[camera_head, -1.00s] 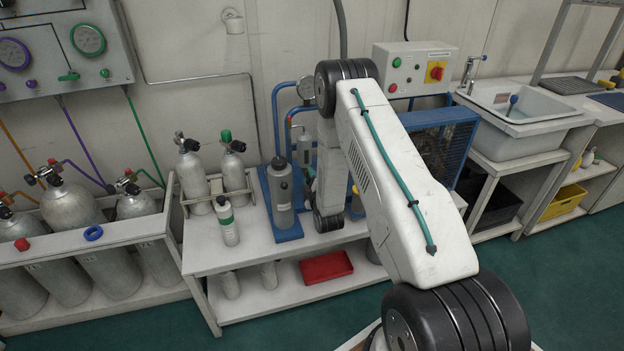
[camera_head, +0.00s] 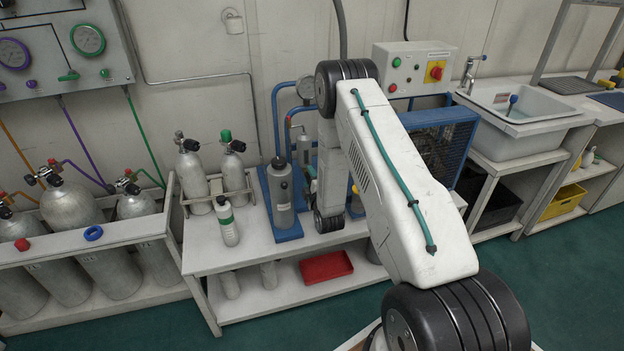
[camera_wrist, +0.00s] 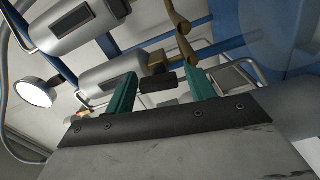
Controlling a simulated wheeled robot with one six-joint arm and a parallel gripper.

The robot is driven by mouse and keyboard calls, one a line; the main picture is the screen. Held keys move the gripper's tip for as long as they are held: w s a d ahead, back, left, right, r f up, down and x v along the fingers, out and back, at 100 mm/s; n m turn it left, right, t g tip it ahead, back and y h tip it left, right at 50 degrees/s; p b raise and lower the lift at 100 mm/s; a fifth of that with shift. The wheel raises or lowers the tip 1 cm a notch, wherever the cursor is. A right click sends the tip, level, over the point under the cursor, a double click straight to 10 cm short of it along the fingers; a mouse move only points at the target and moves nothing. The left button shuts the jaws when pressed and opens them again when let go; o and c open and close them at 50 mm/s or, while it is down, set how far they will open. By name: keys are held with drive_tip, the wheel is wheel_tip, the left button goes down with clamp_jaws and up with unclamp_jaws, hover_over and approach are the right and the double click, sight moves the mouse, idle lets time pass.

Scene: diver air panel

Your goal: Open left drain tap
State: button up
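In the wrist view my gripper (camera_wrist: 160,77) is open, with its two teal fingers apart. A small black block (camera_wrist: 158,83), which looks like a tap handle, shows between the fingers, with gaps visible on both sides. Brass fittings (camera_wrist: 182,48) are just beyond it, beside grey metal cylinders (camera_wrist: 95,85). I cannot tell for sure which drain tap this is. In the head view my arm reaches to the blue stand with a grey cylinder (camera_head: 281,200); the arm hides the taps and most of the gripper there.
A round gauge (camera_wrist: 36,92) and blue frame bars are close around the gripper in the wrist view. In the head view, small cylinders (camera_head: 227,222) stand left of the blue base plate (camera_head: 284,233). A red tray (camera_head: 326,267) lies on the lower shelf.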

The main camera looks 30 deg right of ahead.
drive_tip(key=shift+r, duration=0.1)
drive_tip(key=shift+a, duration=0.1)
drive_tip(key=v, duration=0.7)
drive_tip(key=shift+s, duration=0.35)
drive_tip(key=shift+a, duration=0.1)
